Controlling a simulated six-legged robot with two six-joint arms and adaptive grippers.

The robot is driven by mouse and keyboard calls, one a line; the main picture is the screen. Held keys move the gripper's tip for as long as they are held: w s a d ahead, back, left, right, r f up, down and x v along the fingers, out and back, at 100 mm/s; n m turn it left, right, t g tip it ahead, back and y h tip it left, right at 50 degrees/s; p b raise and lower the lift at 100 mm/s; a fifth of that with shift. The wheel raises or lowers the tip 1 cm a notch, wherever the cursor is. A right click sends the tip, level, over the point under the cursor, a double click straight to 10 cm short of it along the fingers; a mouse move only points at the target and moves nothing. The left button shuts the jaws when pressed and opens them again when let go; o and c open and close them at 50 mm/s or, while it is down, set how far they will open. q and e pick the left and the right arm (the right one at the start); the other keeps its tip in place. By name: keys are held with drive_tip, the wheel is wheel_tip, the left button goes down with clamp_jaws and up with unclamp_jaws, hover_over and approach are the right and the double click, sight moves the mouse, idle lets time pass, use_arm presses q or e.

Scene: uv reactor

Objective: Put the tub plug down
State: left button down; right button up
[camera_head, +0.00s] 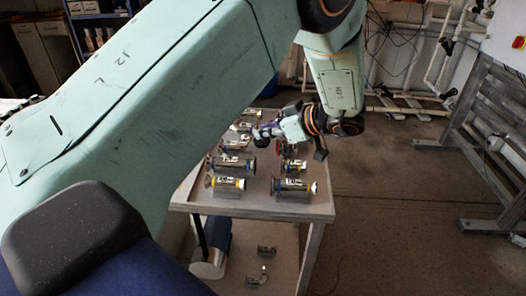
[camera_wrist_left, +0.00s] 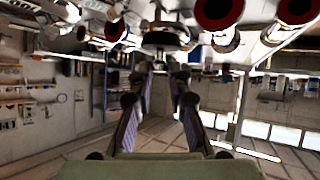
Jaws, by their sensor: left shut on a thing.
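My left gripper (camera_head: 268,131) reaches in over the far part of the work table (camera_head: 232,205) in the head view. It is shut on a small dark round piece (camera_head: 261,141), which I take to be the tub plug. In the left wrist view the fingers of my left gripper (camera_wrist_left: 161,72) close in at the middle, with the dark round plug (camera_wrist_left: 162,39) at their tips. Whether the plug touches the table or a fitting is hard to tell. My right gripper is not in view.
A strip between the rows is clear. A metal frame (camera_head: 478,130) stands at the right, with bare floor between.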

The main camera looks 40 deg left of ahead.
use_arm(q)
drive_tip(key=shift+w+d+f, duration=0.15)
drive_tip(key=shift+d+f, duration=0.65)
drive_tip(key=shift+f, duration=0.2)
drive_tip(key=f, duration=0.2)
drive_tip(key=a+f+b, duration=0.1)
drive_tip(key=f, duration=0.1)
drive_tip(key=shift+a, duration=0.1)
drive_tip(key=shift+f, duration=0.15)
drive_tip(key=shift+d, duration=0.45)
drive_tip(key=shift+a, duration=0.3)
drive_tip(key=c, duration=1.6)
unclamp_jaws()
drive_tip(key=shift+a, duration=0.1)
drive_tip(key=shift+o, duration=0.3)
drive_tip(key=shift+d, duration=0.3)
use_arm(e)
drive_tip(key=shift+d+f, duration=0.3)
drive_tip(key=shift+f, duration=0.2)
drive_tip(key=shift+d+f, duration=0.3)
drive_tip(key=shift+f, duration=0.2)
use_arm(q)
drive_tip(key=shift+a, duration=0.15)
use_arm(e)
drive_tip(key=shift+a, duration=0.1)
